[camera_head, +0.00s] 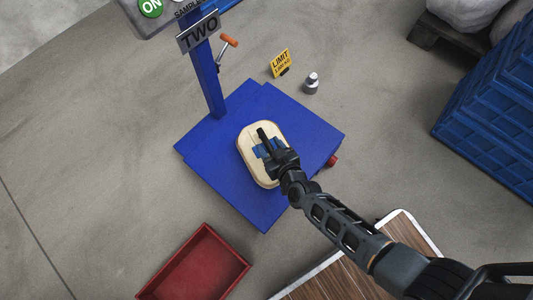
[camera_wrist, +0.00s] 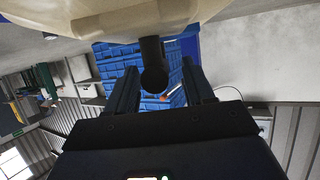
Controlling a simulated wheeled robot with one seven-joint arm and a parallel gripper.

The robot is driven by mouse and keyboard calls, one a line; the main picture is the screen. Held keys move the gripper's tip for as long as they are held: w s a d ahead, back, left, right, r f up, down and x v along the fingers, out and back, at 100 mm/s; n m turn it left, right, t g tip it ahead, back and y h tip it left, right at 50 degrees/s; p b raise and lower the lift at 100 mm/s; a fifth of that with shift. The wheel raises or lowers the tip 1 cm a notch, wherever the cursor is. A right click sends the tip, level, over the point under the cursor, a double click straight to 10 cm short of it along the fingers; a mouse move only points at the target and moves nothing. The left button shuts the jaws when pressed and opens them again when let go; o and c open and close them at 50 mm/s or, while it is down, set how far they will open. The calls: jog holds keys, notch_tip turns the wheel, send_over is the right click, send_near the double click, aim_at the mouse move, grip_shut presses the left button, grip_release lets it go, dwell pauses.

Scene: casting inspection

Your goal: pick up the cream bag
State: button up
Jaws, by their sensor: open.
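The cream bag (camera_head: 249,168) lies on the blue scale platform (camera_head: 221,157), a pale rounded block in the head view. My gripper (camera_head: 266,149) is over the bag's middle and hides part of its top. In the wrist view, the bag (camera_wrist: 105,16) fills the upper edge, and my gripper (camera_wrist: 160,88) shows its two fingers apart. A dark rod with a rounded end shows between the fingers; I cannot tell what it belongs to. Nothing is visibly gripped, and whether the fingers touch the bag cannot be told.
A blue post with a sign "TWO" (camera_head: 198,32) rises at the platform's back left. A yellow limit sign (camera_head: 281,63) and a small metal weight (camera_head: 311,84) stand behind. A red tray (camera_head: 197,268) lies at front left, blue crates (camera_head: 490,105) at right. Floor at left is clear.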

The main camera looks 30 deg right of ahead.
jog(key=shift+w+f, duration=0.3)
jog(key=shift+w, duration=0.25)
jog(key=shift+c, duration=0.2)
grip_shut()
dwell(0.8)
